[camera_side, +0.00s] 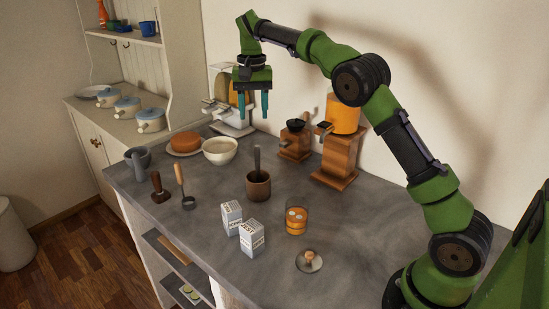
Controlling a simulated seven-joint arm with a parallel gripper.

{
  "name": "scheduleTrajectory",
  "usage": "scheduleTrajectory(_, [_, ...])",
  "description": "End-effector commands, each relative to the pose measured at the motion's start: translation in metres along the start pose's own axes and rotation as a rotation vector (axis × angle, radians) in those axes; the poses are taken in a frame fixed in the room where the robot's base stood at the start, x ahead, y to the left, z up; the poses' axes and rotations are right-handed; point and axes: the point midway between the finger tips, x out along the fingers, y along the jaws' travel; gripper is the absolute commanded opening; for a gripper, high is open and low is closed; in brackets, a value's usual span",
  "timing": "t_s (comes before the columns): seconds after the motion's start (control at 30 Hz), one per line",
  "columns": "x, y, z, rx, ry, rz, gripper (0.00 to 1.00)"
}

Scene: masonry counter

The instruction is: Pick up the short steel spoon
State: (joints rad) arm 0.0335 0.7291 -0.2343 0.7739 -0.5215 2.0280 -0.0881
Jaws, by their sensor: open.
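No short steel spoon can be made out for certain. A utensil with a wooden handle and a dark round end (181,183) is near the left edge of the counter, and I cannot tell if it is a spoon. A wooden cup (258,188) in the middle of the counter has a dark upright stick (257,158) in it; its lower end is hidden. My gripper (252,112) points down with its teal fingers apart, open and empty. It is high over the back of the counter, in front of a white slicer-like machine (232,125), well away from both utensils.
Along the back are a cake (185,142), a white bowl (220,150), a small grinder (295,143) and a tall grinder (337,155). A grey mortar (139,157) and brown tamper (158,188) stand left. Cartons (251,237), a jar (297,219) and a knobbed lid (309,262) are in front.

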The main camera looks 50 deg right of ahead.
Motion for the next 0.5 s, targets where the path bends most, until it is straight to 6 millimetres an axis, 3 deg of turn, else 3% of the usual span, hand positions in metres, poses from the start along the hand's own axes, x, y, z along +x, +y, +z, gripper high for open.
scheduleTrajectory(0.3, [0.065, 0.000, 0.001, -0.002, -0.003, 0.001, 0.48])
scheduleTrajectory(0.5, [0.084, 0.000, 0.001, -0.001, -0.001, 0.000, 0.48])
